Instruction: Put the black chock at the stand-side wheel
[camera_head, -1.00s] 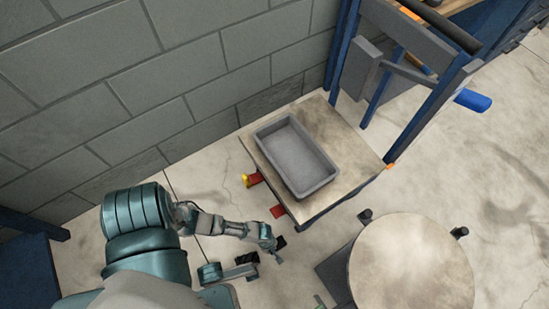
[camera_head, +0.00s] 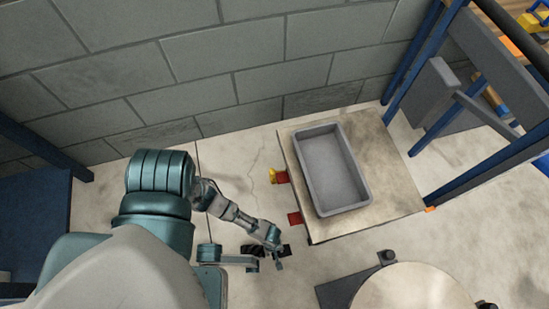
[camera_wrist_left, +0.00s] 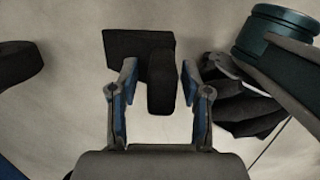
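My left gripper (camera_head: 276,256) reaches down to the floor left of the low cart, in the head view. In the left wrist view it (camera_wrist_left: 158,72) is open. Its two fingers stand on either side of the upright part of a black object, apparently the black chock (camera_wrist_left: 162,82). A gap shows beside each finger. A flat dark plate (camera_wrist_left: 120,45) shows behind this part, on the floor. In the head view the gripper largely hides the object. The cart (camera_head: 396,185) has red parts (camera_head: 295,218) at its left edge; I cannot make out its wheels. My right gripper is not in view.
A grey bin (camera_head: 335,170) sits on the cart. A round-topped stand (camera_head: 415,290) with dark feet is at the lower right. A blue rack (camera_head: 490,165) stands right, a block wall (camera_head: 130,65) behind. Bare floor lies between cart and stand.

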